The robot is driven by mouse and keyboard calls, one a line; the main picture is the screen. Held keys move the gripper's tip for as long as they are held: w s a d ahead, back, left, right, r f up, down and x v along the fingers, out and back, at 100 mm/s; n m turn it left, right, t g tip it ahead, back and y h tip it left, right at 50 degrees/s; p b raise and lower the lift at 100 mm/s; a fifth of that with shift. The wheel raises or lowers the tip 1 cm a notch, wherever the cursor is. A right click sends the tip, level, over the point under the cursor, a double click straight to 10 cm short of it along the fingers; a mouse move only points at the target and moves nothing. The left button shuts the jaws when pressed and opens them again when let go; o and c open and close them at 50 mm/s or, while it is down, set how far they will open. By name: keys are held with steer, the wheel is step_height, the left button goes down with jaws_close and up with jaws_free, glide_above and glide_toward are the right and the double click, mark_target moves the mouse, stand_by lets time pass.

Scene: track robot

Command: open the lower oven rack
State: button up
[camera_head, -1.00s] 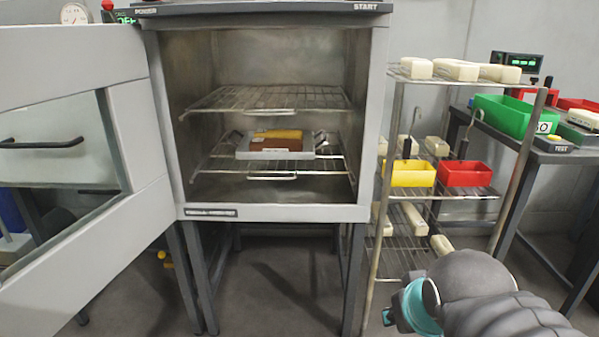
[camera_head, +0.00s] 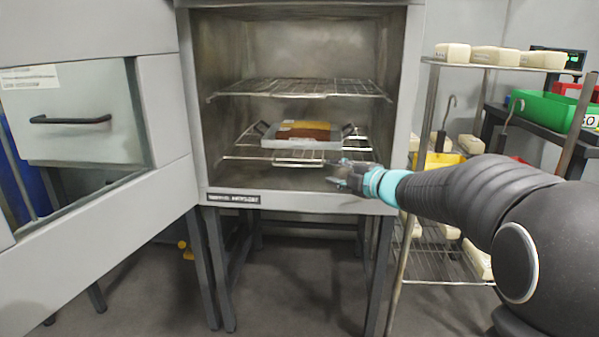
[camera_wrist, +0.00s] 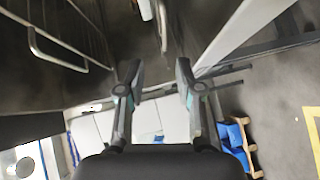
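The oven (camera_head: 300,30) stands open, with its door (camera_head: 165,110) swung out to the left. The lower rack (camera_head: 240,152) sits inside the oven, with a wire pull handle (camera_head: 299,164) at its front edge. A tray (camera_head: 300,142) holding a brown and yellow block (camera_head: 305,131) lies on this rack. My gripper (camera_head: 338,176) is at the oven mouth, right of the handle and apart from it. In the wrist view my gripper (camera_wrist: 158,72) has its fingers spread with nothing between them. Bent metal wire (camera_wrist: 55,48) shows at the left there; I cannot tell which rack it belongs to.
The upper rack (camera_head: 300,88) is above, inside the oven. A wire shelf unit (camera_head: 425,100) with pale blocks stands close to the right of the oven, near my arm. A green bin (camera_head: 545,110) is on a table farther right. Floor is clear in front of the oven.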

mark_target(300, 166)
steer(key=shift+n+g+y, duration=0.3)
steer(key=x, duration=1.4)
steer(key=shift+a+f, duration=0.25)
steer(key=shift+f, duration=0.1)
jaws_close()
